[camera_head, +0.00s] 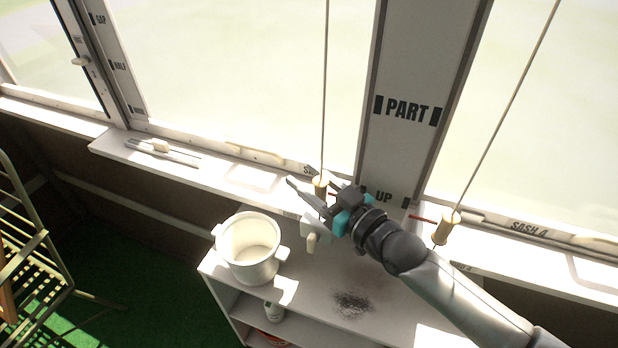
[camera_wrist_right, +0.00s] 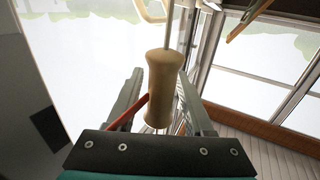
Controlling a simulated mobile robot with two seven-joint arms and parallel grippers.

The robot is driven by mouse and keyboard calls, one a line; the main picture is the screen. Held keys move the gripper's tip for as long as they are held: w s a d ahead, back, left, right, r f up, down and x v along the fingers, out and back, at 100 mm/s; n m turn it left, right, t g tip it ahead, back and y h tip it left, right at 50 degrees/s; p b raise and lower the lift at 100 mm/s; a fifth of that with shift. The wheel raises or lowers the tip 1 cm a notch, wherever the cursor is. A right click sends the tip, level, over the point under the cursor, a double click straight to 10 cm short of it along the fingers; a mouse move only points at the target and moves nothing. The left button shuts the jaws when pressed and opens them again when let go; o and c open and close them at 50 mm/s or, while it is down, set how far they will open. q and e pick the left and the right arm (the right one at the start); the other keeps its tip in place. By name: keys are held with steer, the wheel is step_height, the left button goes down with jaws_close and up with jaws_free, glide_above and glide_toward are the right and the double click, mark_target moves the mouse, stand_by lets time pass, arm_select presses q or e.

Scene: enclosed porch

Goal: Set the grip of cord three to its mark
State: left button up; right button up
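A pale wooden cord grip (camera_head: 320,187) hangs on a thin cord in front of the middle window. My right gripper (camera_head: 322,198) is at this grip, just above the sill. In the right wrist view the grip (camera_wrist_right: 163,85) hangs upright between my two open fingers, with a red pointer beside it. I cannot make out a cord number. The wide post to the right carries black marks labelled PART (camera_head: 407,108) and UP (camera_head: 384,197). The grip is low, roughly level with UP. My left gripper is not in view.
A second cord grip (camera_head: 446,228) hangs to the right near a SASH 4 label (camera_head: 529,230). A white pot (camera_head: 249,247) and a small white fitting with a cream handle (camera_head: 312,242) are below my gripper, around the white shelf unit (camera_head: 325,285). A folding chair (camera_head: 30,245) stands left.

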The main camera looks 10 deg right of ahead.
jaws_close()
stand_by(1.2)
